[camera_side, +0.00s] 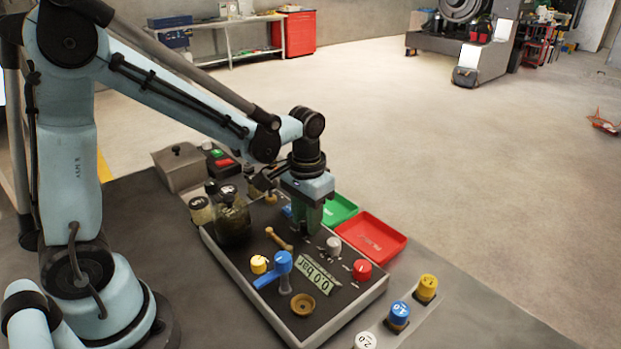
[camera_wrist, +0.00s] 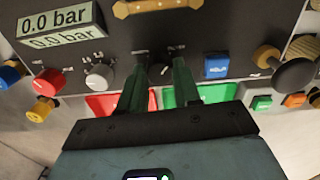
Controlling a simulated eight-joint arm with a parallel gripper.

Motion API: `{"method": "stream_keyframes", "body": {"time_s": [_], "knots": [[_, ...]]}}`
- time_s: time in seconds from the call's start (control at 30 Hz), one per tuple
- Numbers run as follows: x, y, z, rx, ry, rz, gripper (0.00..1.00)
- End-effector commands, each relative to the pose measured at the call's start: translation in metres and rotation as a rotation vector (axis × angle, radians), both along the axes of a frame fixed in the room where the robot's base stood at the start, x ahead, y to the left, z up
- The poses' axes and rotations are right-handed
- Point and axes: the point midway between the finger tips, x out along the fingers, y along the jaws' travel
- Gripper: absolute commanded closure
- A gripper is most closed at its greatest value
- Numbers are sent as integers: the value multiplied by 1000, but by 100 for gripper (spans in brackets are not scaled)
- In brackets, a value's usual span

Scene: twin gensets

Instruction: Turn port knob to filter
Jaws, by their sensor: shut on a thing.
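My gripper (camera_side: 308,228) points down over the far part of the dark control panel (camera_side: 327,318). In the wrist view my gripper's green fingers (camera_wrist: 158,68) are shut on a small dark knob, taken as the port knob (camera_wrist: 158,71), which is mostly hidden between the fingertips. The small white marks around it are too small to read, so its setting cannot be told. In the side view the fingers hide this knob. A grey knob (camera_wrist: 98,76) sits just left of the fingers in the wrist view, and it also shows in the side view (camera_side: 333,246).
Red (camera_side: 371,238) and green (camera_side: 338,211) trays lie behind.

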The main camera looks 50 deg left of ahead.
Motion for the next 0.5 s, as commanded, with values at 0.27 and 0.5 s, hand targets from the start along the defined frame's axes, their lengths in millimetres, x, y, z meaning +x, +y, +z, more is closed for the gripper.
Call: {"method": "stream_keyframes", "body": {"time_s": [0.27,0.5], "knots": [[0,0,0,0,1,-69,98],[0,0,0,0,1,-79,98]]}}
